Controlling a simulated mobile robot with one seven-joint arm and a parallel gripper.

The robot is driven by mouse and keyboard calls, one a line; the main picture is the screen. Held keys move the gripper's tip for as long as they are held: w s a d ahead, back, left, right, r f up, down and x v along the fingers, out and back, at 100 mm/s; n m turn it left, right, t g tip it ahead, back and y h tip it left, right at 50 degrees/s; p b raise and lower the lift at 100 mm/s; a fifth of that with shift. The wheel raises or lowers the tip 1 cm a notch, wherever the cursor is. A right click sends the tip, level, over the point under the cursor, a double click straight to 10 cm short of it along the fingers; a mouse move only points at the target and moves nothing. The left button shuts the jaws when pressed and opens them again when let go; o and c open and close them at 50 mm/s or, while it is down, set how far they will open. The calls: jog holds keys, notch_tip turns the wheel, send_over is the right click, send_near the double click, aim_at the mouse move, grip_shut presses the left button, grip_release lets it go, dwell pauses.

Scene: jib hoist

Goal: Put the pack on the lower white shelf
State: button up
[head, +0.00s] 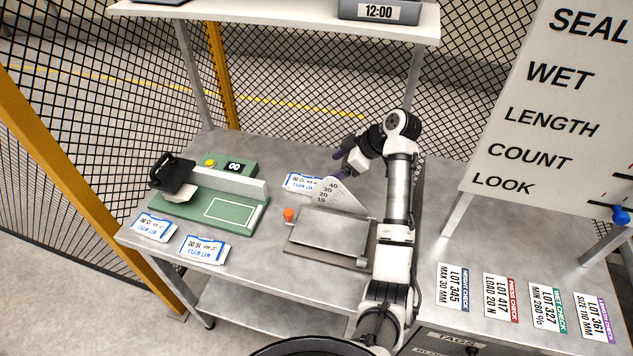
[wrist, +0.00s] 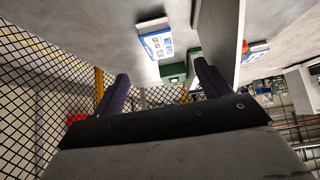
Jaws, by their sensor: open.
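Three white packs with blue-edged labels lie on the grey table in the head view: one behind the angled scale plate (head: 301,183) and two at the front left, (head: 153,227) and (head: 203,250). My gripper (head: 346,164) is open and empty, above the table just right of the rear pack. In the wrist view a labelled pack (wrist: 157,42) shows beyond and between the open fingers (wrist: 162,84), apart from them. A white shelf (head: 275,21) spans the top of the head view. Whether another white shelf is above it cannot be seen.
A green device (head: 215,208) with a black handle and a "00" display stands left. A flat grey plate (head: 328,238) with an orange knob (head: 289,214) and the scale plate (head: 338,194) stands near my arm. A clock (head: 378,12) sits on the white shelf. A sign board (head: 555,100) stands right.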

aim_at(307, 182)
jog(key=x, duration=0.7)
jog(key=b+x, duration=0.1)
jog(key=x, duration=0.3)
jog(key=shift+w+a+f, duration=0.15)
jog(key=shift+a+f, duration=0.05)
jog(key=c, duration=1.2)
jog(key=shift+o, duration=0.2)
jog(key=shift+r, duration=0.15)
